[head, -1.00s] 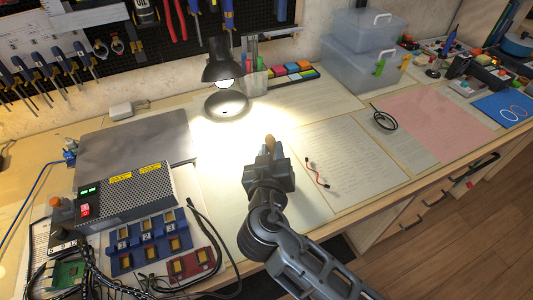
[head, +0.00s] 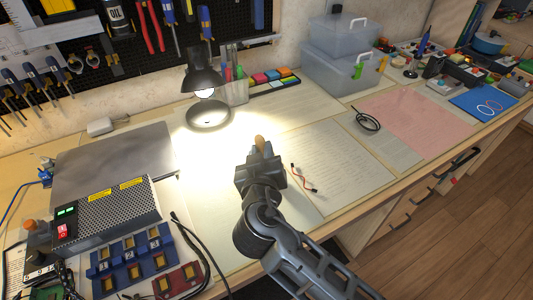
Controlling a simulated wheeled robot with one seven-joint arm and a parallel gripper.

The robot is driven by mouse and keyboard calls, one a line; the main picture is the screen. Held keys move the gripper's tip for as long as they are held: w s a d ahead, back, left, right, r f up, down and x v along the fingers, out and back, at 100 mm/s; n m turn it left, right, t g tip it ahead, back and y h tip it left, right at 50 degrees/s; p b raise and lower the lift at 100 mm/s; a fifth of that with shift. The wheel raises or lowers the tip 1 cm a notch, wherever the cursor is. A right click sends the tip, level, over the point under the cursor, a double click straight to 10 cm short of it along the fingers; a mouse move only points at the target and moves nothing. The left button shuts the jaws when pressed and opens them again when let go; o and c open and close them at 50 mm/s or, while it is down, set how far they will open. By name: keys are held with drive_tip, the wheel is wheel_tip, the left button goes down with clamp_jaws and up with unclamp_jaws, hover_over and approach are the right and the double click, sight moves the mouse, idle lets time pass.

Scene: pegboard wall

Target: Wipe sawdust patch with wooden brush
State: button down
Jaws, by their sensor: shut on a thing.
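My gripper (head: 259,152) is over the middle of the workbench, at the edge of the lamp's bright pool of light. It is shut on a small brown wooden piece, the wooden brush (head: 260,141), whose tip shows just beyond the fingers. The rest of the brush and any bristles are hidden behind my gripper. I cannot make out the sawdust patch; the lit area is washed out and my arm covers part of the bench.
A black desk lamp (head: 203,80) stands behind my gripper. A written sheet (head: 340,160) with a red-and-white wire (head: 303,178) lies right. A power supply (head: 105,208) and blue modules (head: 130,258) stand left. Clear storage boxes (head: 342,70) and a pink mat (head: 418,122) are farther right.

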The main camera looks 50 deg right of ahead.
drive_tip(key=w+a+b, duration=0.2)
drive_tip(key=a, duration=0.4)
idle(0.5)
